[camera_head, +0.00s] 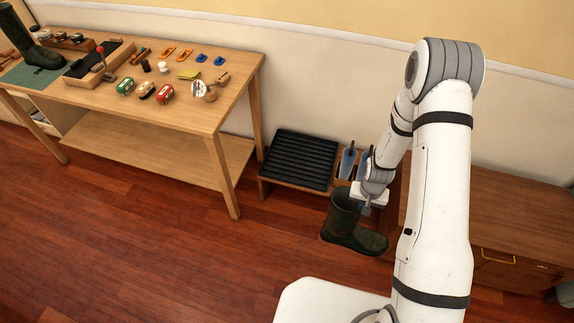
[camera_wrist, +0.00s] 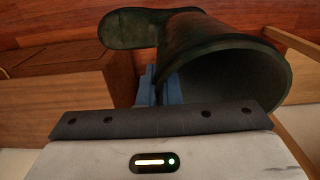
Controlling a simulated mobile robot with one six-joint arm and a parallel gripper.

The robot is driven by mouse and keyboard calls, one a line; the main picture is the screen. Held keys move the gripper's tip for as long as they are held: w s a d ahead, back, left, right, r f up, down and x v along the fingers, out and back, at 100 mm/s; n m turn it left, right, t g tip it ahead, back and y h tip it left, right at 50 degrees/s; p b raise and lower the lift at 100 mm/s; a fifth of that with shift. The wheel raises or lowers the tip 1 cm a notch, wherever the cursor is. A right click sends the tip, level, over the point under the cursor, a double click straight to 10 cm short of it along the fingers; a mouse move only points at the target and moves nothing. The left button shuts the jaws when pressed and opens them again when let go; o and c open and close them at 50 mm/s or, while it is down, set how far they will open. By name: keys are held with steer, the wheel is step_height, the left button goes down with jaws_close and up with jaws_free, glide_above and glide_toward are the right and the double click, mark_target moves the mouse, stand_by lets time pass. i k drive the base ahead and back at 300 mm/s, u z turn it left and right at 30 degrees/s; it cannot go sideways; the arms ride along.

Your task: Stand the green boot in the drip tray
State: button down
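The green boot (camera_head: 346,228) is dark green and upright, with its toe to the right, in front of the low stand. My gripper (camera_head: 368,204) is shut on the wall of its shaft near the top rim. In the wrist view the boot (camera_wrist: 185,45) shows its open top, and the blue fingers (camera_wrist: 158,88) pinch the shaft's near edge. The drip tray (camera_head: 300,158) is black and ribbed, on a low wooden stand, left of and behind the boot; its surface is bare. Another green boot (camera_head: 30,45) stands on the table at far left.
A wooden table (camera_head: 190,115) with brushes, tins and other small items stands at the left. A blue item (camera_head: 347,163) sits in a wooden holder right of the tray. A wooden cabinet (camera_head: 515,225) is at the right. The floor (camera_head: 130,220) in front is clear.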

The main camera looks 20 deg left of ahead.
mark_target(314, 160)
steer(key=u, duration=0.9)
steer(key=k, duration=0.4)
steer(key=u, duration=0.1)
steer(key=i, duration=1.5)
steer(key=z, duration=0.45)
